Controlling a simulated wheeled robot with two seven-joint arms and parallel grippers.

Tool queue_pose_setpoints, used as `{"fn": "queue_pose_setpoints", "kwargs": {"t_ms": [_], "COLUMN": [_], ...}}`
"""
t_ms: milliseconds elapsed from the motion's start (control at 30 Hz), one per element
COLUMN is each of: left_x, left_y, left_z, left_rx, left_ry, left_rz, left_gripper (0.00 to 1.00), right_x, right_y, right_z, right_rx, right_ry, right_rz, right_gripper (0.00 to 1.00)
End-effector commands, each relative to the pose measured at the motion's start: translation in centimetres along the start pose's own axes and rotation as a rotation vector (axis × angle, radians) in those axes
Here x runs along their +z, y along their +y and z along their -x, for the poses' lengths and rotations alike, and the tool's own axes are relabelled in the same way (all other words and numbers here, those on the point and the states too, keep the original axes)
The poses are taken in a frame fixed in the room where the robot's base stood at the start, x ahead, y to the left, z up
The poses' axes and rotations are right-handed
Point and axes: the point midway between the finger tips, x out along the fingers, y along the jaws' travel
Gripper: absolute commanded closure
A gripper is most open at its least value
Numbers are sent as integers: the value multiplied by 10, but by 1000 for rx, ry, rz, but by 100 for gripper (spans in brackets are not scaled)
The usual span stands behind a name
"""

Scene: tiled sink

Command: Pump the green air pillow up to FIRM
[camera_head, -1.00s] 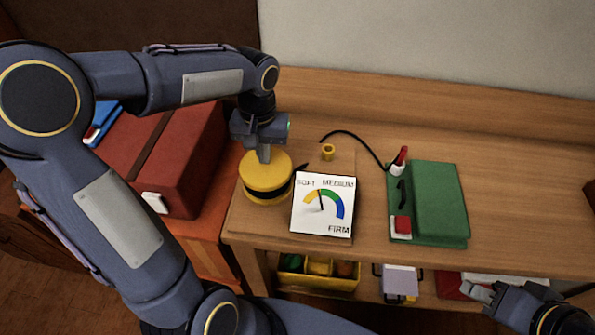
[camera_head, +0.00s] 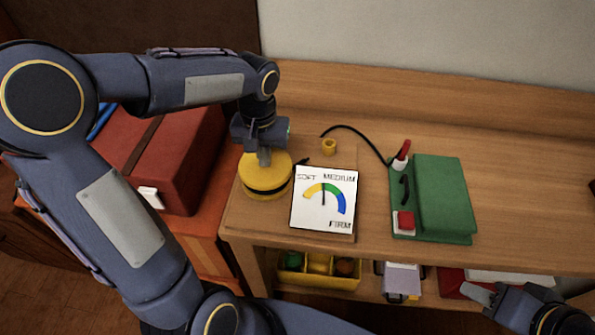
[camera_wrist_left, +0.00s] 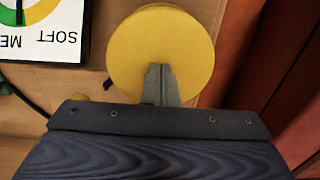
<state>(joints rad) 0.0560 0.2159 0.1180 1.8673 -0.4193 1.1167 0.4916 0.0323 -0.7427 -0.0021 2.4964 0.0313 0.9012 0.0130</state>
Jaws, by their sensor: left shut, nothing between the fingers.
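The green air pillow (camera_head: 441,200) lies on the wooden bench, right of the gauge. The round yellow pump (camera_head: 266,173) stands at the bench's left end, squeezed so its dark middle band is thin. My left gripper (camera_head: 264,161) is shut and empty, its tips against the pump top. The left wrist view shows the closed tips (camera_wrist_left: 161,78) over the yellow disc (camera_wrist_left: 150,38). The white gauge (camera_head: 323,213) reads SOFT, MEDIUM, FIRM; its needle points about straight up, near where yellow meets green. My right gripper (camera_head: 481,294) is at lower right; its opening is unclear.
A black hose (camera_head: 356,128) curves to a red-and-white fitting (camera_head: 402,153) by the pillow. A red button (camera_head: 405,220) sits at the pillow's front left corner. A small yellow ring (camera_head: 329,146) lies behind the gauge. A red case (camera_head: 170,160) stands left of the pump.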

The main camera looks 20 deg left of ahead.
Motion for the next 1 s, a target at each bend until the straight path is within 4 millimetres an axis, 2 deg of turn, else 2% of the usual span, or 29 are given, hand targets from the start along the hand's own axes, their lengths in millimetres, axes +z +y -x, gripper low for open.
{"fn": "queue_pose_setpoints", "kwargs": {"t_ms": [67,467,667,867,1000], "left_x": [1,1,1,1,1], "left_y": [0,0,0,0,0], "left_z": [-8,-10,-22,-11,6], "left_rx": [-1,-1,-2,-1,-2], "left_ry": [-4,-5,-6,-5,-5], "left_rz": [0,0,0,0,1], "left_gripper": [100,100,100,100,100], "right_x": [2,3,7,2,-4], "right_y": [2,2,6,2,-3], "right_z": [-5,-5,-13,-5,7], "right_rx": [0,0,0,0,0], "right_ry": [0,0,0,0,0], "right_rz": [0,0,0,0,0], "right_gripper": [63,63,63,63,63]}}
